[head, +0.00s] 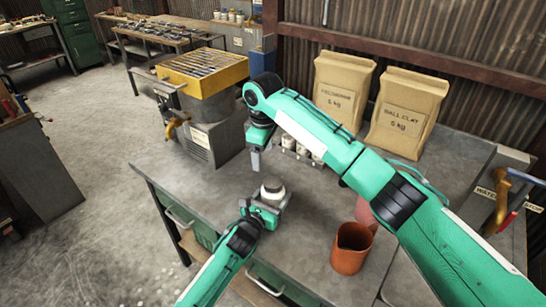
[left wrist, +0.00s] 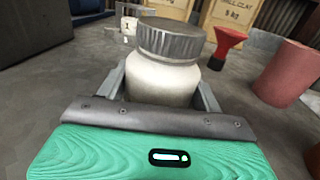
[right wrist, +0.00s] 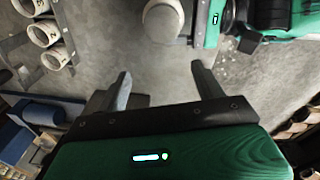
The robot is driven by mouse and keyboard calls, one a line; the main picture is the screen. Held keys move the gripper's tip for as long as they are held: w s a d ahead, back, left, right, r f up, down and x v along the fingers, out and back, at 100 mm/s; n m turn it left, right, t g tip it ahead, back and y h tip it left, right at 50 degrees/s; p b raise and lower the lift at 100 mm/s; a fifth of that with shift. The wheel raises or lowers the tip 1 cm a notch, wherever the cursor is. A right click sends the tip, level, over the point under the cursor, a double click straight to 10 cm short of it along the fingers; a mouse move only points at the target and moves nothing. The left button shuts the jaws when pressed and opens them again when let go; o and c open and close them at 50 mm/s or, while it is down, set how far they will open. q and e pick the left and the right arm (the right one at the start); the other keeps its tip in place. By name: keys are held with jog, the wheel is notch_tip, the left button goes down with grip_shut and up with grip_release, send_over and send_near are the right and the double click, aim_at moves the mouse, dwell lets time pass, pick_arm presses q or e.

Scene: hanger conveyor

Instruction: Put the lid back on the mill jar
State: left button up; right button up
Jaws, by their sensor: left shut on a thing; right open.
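The mill jar (head: 272,197) is a squat white jar standing upright at the table's front left; it fills the middle of the left wrist view (left wrist: 165,82). Its grey ribbed lid (left wrist: 168,38) sits on the jar's mouth and looks level; how tightly it is seated I cannot tell. My left gripper (head: 268,205) is shut around the jar's body, one finger on each side. My right gripper (head: 256,160) is open and empty, pointing down behind and a little left of the jar. In the right wrist view the jar and lid (right wrist: 166,20) lie beyond the open fingers.
An orange-brown jug (head: 351,248) stands right of the jar. Small numbered white pots (right wrist: 45,33) stand behind, partly hidden by my right arm. Two paper sacks (head: 408,112) stand at the back, a machine with a yellow top (head: 203,70) at the left.

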aim_at(273, 181)
jog(key=n, duration=0.1)
jog(key=d+n, duration=0.1)
jog(key=n, duration=0.3)
jog(key=shift+s+d+f+g, duration=0.15)
jog(key=shift+s+d+g, duration=0.05)
jog(key=shift+s+g, duration=0.1)
jog(key=n, duration=0.1)
jog(key=d+n, duration=0.1)
jog(key=n, duration=0.3)
jog(key=shift+s+d+f+g, duration=0.25)
jog(key=shift+s+f+g, duration=0.05)
jog(key=shift+s, duration=0.05)
jog(key=shift+f, duration=4)
jog(key=shift+c, duration=0.2)
